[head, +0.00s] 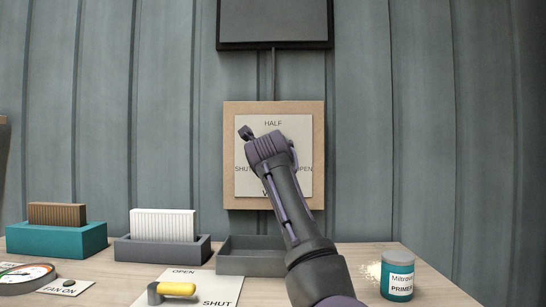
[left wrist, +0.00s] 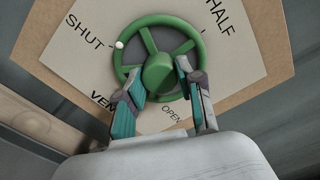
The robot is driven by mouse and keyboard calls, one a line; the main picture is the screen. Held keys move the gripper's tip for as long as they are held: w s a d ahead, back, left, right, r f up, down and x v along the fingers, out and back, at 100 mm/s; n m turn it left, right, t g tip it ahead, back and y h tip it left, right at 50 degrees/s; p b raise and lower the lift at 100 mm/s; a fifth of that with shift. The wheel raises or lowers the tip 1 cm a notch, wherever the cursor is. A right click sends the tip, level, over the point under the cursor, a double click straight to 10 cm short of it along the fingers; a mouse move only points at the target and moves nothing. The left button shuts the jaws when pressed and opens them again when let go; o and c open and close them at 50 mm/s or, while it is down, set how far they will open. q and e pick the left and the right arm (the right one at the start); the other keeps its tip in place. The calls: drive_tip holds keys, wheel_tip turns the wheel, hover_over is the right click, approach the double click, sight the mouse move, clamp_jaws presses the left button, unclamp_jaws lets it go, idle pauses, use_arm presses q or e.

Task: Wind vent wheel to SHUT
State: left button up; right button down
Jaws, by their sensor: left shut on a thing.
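The green vent wheel (left wrist: 190,46) shows in the left wrist view, mounted on a cream plate (left wrist: 258,66) marked SHUT, HALF and OPEN. A white dot on its rim lies at the upper left, close to the SHUT mark. My left gripper (left wrist: 160,78) is shut on the wheel, its two fingers on either side of the round hub. In the head view my left gripper (head: 266,148) is in front of the plate (head: 296,136), and hides the wheel. My right gripper is in neither view.
On the table below stand a teal holder (head: 70,240), a grey holder (head: 160,252), an empty grey tray (head: 245,264), a yellow-handled lever (head: 178,289) on a card, a gauge (head: 26,279) and a primer tin (head: 397,280). A dark panel (head: 274,22) hangs above.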

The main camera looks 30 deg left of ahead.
use_arm(q)
drive_tip(key=shift+n, duration=1.1)
drive_tip(key=o, duration=1.2)
drive_tip(key=shift+c, duration=0.2)
drive_tip(key=v, duration=1.2)
drive_tip(key=shift+s+a+f, duration=0.1)
